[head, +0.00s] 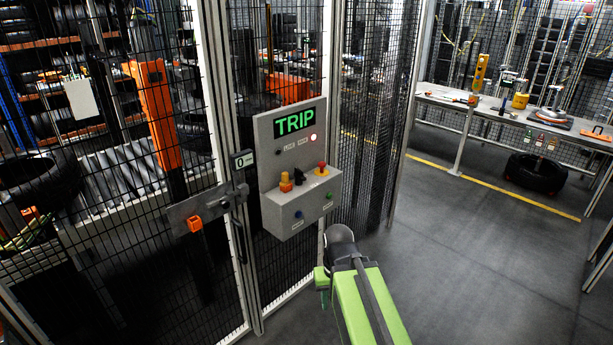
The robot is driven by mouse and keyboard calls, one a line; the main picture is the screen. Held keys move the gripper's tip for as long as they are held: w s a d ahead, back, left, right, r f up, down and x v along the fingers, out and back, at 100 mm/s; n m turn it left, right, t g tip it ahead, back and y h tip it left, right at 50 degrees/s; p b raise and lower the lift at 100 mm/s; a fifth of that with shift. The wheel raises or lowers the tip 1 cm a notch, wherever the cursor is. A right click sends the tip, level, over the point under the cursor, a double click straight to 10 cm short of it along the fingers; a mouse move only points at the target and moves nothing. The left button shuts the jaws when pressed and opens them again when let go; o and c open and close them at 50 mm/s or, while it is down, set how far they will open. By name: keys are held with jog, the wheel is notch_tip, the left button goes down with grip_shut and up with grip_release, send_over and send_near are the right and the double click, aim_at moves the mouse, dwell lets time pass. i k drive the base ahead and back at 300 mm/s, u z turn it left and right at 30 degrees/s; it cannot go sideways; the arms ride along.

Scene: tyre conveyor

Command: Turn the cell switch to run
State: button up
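The grey control box (291,212) is mounted at the fence post, with a screen (294,122) reading TRIP in green letters. A small black knob (299,177), which looks like the cell switch, stands on its sloped top. It sits between an orange-and-yellow button (286,183) and a red button on a yellow base (322,169). The knob's set position is too small to read. My green arm reaches up from the bottom, its dark rounded joint just below and right of the box, apart from the knob.
A latch plate with an orange tab (195,224) crosses the mesh gate, left of the box. Tyres and a roller conveyor (125,175) lie behind the mesh. A workbench (450,105) stands at the right. The grey floor between is clear.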

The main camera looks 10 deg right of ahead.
aim_at(298, 174)
jog(key=u, duration=1.35)
jog(key=i, duration=0.6)
jog(key=z, duration=0.2)
